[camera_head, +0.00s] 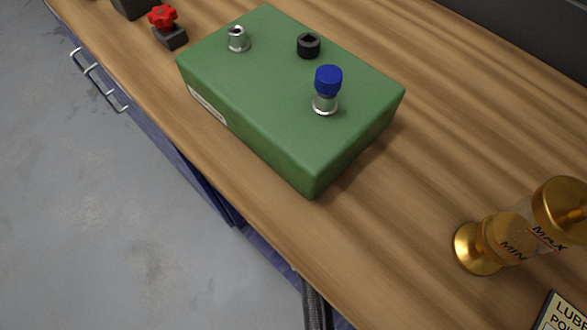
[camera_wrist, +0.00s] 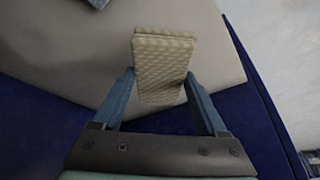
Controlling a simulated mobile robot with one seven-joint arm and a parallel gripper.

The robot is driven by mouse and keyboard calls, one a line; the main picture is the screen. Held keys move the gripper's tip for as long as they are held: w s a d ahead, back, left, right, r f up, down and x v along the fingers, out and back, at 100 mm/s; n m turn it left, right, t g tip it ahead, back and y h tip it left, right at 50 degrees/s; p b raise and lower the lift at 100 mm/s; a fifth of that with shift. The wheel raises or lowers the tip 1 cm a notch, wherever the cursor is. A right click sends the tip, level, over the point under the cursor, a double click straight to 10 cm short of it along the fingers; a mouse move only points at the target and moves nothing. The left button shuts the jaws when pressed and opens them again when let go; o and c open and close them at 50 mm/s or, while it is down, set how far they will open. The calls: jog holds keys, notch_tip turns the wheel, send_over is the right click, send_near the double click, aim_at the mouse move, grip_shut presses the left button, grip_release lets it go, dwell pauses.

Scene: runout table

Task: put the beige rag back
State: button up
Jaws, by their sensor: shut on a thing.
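The beige rag (camera_wrist: 160,62) is a folded pad with a dimpled texture, seen in the wrist view. My gripper (camera_wrist: 161,78) is shut on it, with one blue-grey finger against each side. The rag stands out past the fingertips. Behind it is a pale grey-beige surface (camera_wrist: 60,50) with dark blue areas (camera_wrist: 30,120) around it. I cannot tell whether the rag touches that surface. Neither the rag nor my gripper shows in the head view.
In the head view, a wooden bench top (camera_head: 400,215) holds a green box (camera_head: 270,110) with a blue-capped fitting (camera_head: 327,85), a red knob (camera_head: 163,17) and a brass MIN/MAX vessel (camera_head: 490,240). Grey floor (camera_head: 80,190) lies left of the bench's blue front.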

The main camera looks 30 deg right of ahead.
jog(key=w, duration=0.2)
jog(key=w+a, duration=0.1)
jog(key=shift+f+b, duration=0.25)
jog(key=shift+b, duration=0.1)
jog(key=shift+s+f, duration=0.1)
jog(key=shift+f, duration=0.55)
notch_tip(320, 180, down, 5)
jog(key=b, duration=0.3)
jog(key=shift+f, duration=0.2)
jog(key=shift+a+r, duration=0.1)
jog(key=o, duration=1.2)
jog(key=shift+o, duration=0.2)
